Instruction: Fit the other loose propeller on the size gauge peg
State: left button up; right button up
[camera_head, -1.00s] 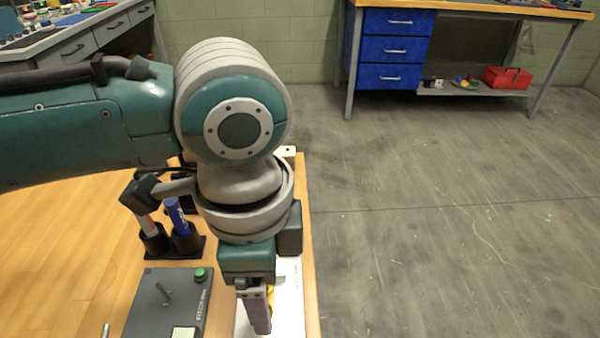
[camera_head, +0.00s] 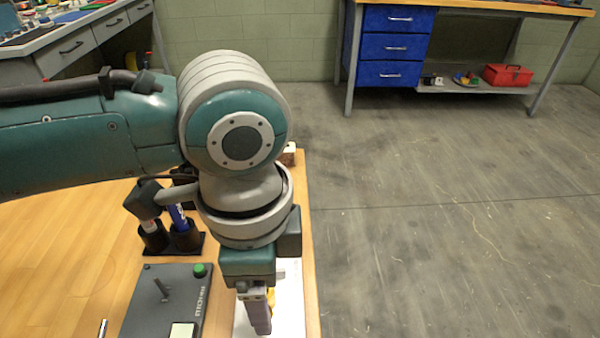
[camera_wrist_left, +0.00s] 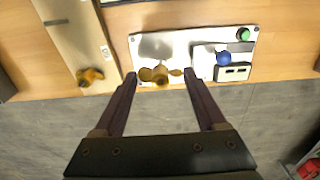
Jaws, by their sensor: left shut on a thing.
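My left gripper (camera_wrist_left: 160,74) points down over the table's edge, its two fingers spaced apart and shut on a yellow propeller (camera_wrist_left: 162,75). In the head view the left gripper (camera_head: 258,318) is low in the picture, with only a bit of yellow beside its fingers. Behind the held propeller in the wrist view is a white plate (camera_wrist_left: 180,42). A second orange-yellow propeller (camera_wrist_left: 90,76) is on a beige board (camera_wrist_left: 72,35) to the left. The size gauge peg cannot be made out. My right gripper is in neither view.
The white plate carries a blue knob (camera_wrist_left: 223,58) and a green button (camera_wrist_left: 243,34). A grey control box (camera_head: 150,300) and a black pen holder (camera_head: 187,241) stand left of my gripper in the head view. Open floor (camera_head: 430,220) lies to the right.

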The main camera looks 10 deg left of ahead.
pick_arm(q)
jog(key=shift+f, duration=0.3)
jog(key=shift+f+b, duration=0.3)
jog(key=shift+f, duration=0.1)
jog(key=shift+f, duration=0.15)
dwell(0.6)
jog(key=shift+f+b, duration=0.3)
jog(key=shift+f, duration=0.2)
jog(key=shift+f, duration=0.5)
jog(key=o, duration=1.4)
jog(key=shift+c, duration=0.2)
